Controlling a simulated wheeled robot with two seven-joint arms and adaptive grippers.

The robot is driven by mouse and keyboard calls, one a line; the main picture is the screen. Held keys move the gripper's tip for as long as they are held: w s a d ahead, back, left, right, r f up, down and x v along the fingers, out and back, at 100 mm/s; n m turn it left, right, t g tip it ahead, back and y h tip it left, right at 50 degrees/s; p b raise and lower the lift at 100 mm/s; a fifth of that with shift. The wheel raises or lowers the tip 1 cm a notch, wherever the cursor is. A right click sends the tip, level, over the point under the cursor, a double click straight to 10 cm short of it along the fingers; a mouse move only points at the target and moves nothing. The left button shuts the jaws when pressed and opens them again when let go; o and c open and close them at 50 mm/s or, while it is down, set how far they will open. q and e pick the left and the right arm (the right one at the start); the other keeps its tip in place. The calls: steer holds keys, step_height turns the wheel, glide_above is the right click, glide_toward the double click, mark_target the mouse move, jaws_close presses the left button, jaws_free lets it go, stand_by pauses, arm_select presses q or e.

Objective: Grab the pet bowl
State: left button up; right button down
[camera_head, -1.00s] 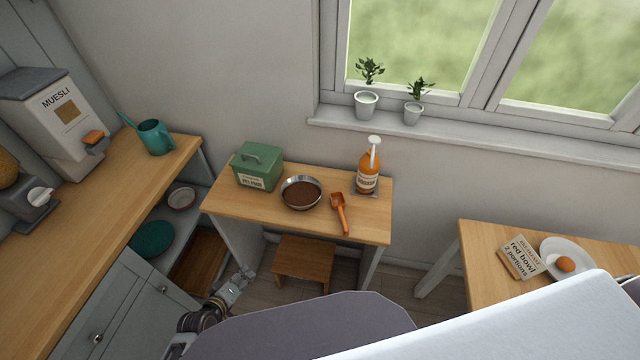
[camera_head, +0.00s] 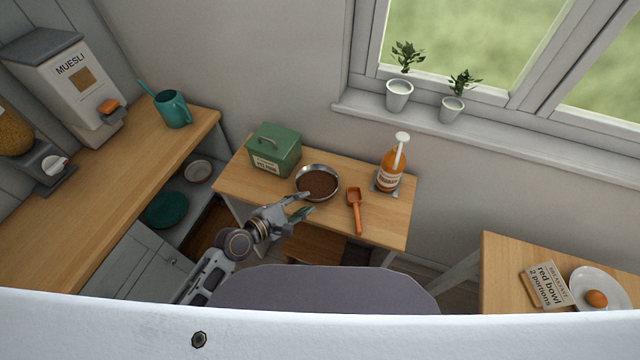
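The pet bowl (camera_head: 332,171) is a round metal bowl filled with brown pet food. It sits on the small wooden table (camera_head: 384,216), right of the green pet food tin (camera_head: 273,149) and left of an orange scoop (camera_head: 354,208). My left gripper (camera_head: 306,204) is open, with its fingers parted at the table's front edge, just below the bowl in the picture. Nothing shows between its fingers. Whether a fingertip touches the bowl's rim cannot be told. My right gripper is not in view.
An orange pump bottle (camera_head: 391,165) stands at the table's back right. A wooden stool (camera_head: 316,246) is under the table. The left counter (camera_head: 95,190) holds a muesli dispenser (camera_head: 65,85) and a teal watering can (camera_head: 171,108). Another table with a plate (camera_head: 600,287) is at right.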

arm_select(q)
steer(key=shift+s+d+f+n, duration=0.1)
steer(key=shift+s+n, duration=0.05)
steer(key=shift+n, duration=1.2)
steer(key=shift+s+f+n, duration=0.1)
steer(key=shift+s+n, duration=0.05)
steer(key=shift+n, duration=1.2)
steer(key=shift+w+d, duration=0.1)
glide_toward(336, 188)
steer(key=shift+x, duration=1.35)
steer(key=shift+w+f, duration=0.2)
steer(key=shift+x, duration=2.55)
steer(key=shift+s+f, duration=0.1)
steer(key=shift+f, duration=0.1)
steer(key=shift+c, duration=0.4)
